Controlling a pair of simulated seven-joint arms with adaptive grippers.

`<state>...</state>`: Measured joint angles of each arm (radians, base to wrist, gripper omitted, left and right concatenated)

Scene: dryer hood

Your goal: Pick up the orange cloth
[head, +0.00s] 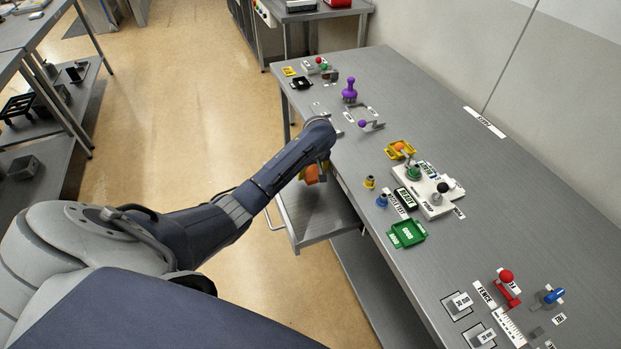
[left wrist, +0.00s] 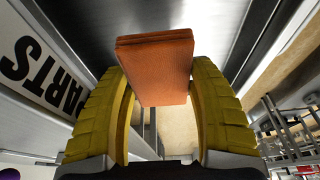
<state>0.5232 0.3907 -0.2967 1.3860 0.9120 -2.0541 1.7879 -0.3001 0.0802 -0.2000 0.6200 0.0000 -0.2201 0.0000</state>
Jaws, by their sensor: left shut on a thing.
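The orange cloth (left wrist: 155,68) is a folded block between the two yellow fingers of my left gripper (left wrist: 158,90) in the left wrist view. The fingers are shut on its sides, and its far end sticks out beyond them. In the head view the cloth (head: 312,174) shows as a small orange patch under the end of my left arm, at the open drawer (head: 323,217). My arm hides most of the left gripper (head: 325,168) there. I cannot tell whether the cloth touches the drawer floor. My right gripper is in neither view.
The steel bench (head: 440,205) stands beside the drawer, with a white fixture (head: 433,190), a green tray (head: 407,233), a purple knob (head: 349,90) and a red-handled lever (head: 507,285) on top. A PARTS label (left wrist: 45,70) is close on the left in the wrist view. Open floor (head: 190,110) lies left.

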